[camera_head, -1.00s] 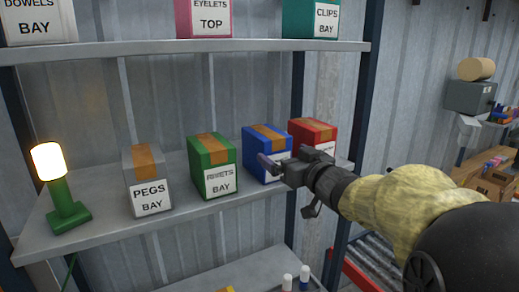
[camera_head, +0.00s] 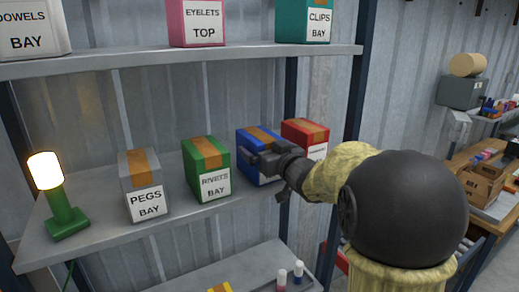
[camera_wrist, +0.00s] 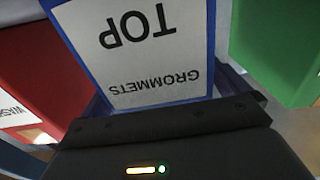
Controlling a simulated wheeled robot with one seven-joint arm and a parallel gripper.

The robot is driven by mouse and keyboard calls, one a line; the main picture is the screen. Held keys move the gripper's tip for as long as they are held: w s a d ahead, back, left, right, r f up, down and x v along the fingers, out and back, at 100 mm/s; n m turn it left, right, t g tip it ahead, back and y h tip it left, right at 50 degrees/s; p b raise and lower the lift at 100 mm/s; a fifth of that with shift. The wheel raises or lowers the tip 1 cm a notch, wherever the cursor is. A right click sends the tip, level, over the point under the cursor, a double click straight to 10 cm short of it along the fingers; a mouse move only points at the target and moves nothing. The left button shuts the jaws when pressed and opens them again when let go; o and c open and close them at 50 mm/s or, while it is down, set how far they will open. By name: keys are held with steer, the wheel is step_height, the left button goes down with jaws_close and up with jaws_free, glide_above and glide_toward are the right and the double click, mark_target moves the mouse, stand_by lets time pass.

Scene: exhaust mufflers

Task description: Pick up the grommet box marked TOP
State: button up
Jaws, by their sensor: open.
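The grommet box is blue with a brown tape strip (camera_head: 262,134) and stands on the middle shelf between a green and a red box. In the wrist view its white label (camera_wrist: 150,75) reads GROMMETS TOP upside down and fills the upper middle. My gripper (camera_head: 262,163) is open in front of this box and hides much of its label in the head view. In the wrist view the dark gripper body lies along the bottom, close to the label. I cannot tell whether the fingers touch the box.
The green RIVETS box (camera_head: 207,170) stands close on the left and the red box (camera_head: 305,135) close on the right. The grey PEGS box (camera_head: 142,185) and a lit green lamp (camera_head: 60,205) are farther left. The upper shelf (camera_head: 180,58) holds a pink EYELETS TOP box (camera_head: 197,22).

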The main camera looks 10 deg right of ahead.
steer(key=shift+w+a, duration=0.25)
steer(key=shift+w, duration=0.4)
steer(key=shift+s, duration=0.1)
steer(key=c, duration=1.4)
steer(key=shift+o, duration=0.2)
steer(key=shift+r, duration=0.15)
step_height(320, 180, up, 10)
steer(key=shift+f, duration=0.1)
